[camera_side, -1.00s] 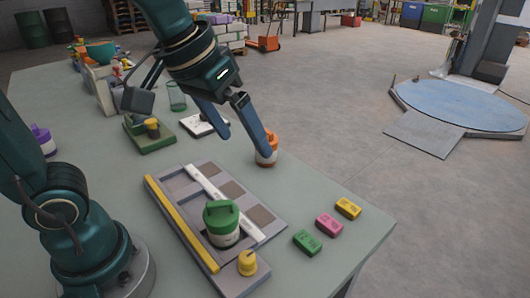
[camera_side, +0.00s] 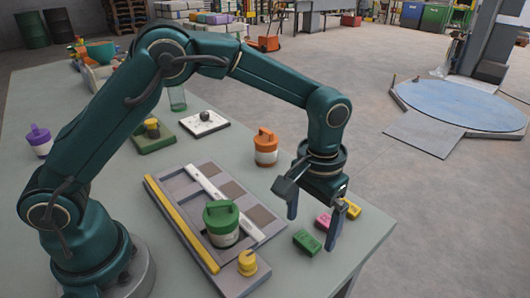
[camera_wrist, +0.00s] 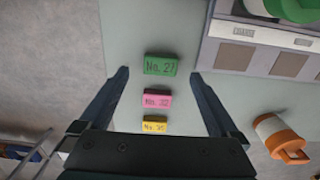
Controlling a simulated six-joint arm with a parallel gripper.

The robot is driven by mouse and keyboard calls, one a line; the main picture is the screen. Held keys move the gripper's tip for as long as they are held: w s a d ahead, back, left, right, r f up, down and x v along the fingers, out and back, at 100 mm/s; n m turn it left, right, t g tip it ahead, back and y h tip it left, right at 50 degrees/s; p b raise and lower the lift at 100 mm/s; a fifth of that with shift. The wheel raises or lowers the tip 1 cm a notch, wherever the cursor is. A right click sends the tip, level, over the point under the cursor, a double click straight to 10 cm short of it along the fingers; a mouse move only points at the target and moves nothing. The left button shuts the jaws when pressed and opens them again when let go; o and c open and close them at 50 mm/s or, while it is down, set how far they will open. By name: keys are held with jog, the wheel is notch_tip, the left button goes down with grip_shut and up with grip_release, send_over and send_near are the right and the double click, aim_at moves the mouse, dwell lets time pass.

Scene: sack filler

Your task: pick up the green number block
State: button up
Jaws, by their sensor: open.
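The green number block (camera_side: 307,242) lies on the table near its front right edge. In the wrist view the green block (camera_wrist: 160,65) reads like "No. 27" and sits just beyond the fingertips, roughly midway between them. A pink block (camera_side: 323,222) and a yellow block (camera_side: 351,208) lie in a row behind it, partly hidden by my gripper in the side view. My gripper (camera_side: 311,228) points down above the blocks, open and empty. In the wrist view the pink block (camera_wrist: 157,99) and yellow block (camera_wrist: 154,125) lie between the fingers.
A grey tray (camera_side: 262,264) with a green-lidded jar (camera_side: 221,223) and a yellow weight-like piece (camera_side: 247,263) stands left of the blocks. An orange-lidded jar (camera_side: 265,148) stands behind. The table edge is close on the right.

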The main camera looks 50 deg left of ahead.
aim_at(308, 240)
jog(key=shift+f, duration=1.8)
jog(key=c, duration=1.4)
